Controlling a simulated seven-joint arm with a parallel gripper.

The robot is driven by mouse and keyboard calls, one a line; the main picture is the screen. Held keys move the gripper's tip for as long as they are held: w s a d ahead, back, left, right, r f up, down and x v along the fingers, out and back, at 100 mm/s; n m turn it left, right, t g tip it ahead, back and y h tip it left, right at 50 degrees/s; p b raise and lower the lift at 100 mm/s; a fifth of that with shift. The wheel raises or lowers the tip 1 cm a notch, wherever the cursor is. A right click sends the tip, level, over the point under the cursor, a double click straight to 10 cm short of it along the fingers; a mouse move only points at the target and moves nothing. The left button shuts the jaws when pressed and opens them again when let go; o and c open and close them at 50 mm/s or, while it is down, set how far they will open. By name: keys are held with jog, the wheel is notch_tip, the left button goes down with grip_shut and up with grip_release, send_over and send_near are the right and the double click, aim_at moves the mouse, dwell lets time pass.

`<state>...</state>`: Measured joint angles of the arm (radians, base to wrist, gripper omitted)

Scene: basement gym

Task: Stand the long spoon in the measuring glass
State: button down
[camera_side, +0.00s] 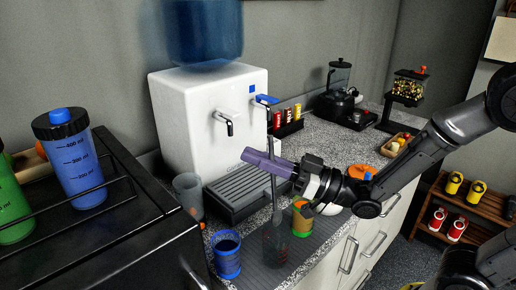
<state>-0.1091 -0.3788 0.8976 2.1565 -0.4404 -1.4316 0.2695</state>
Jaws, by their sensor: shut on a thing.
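My gripper (270,165), with long purple fingers, is shut on the long spoon (273,195). The spoon is thin, grey and nearly upright, with its upper end rising above the fingers beside the dispenser. A clear glass, which looks like the measuring glass (276,250), stands on the grey ribbed mat below my gripper.
A white water dispenser (190,110) with a drip tray (240,190) stands close behind. A blue cup (227,257), a grey tumbler (187,190) and a green-and-orange jar (302,220) surround the glass. Bottles stand in a black rack (125,190) at left.

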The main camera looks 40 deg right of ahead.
notch_tip(320, 180, down, 10)
jog(key=shift+r, duration=0.2)
dwell(0.8)
jog(key=c, duration=0.9)
grip_release()
jog(key=shift+o, duration=0.2)
jog(key=shift+d, duration=0.1)
jog(key=v, duration=1.3)
jog(key=shift+s, duration=0.3)
jog(key=shift+d+f, duration=0.1)
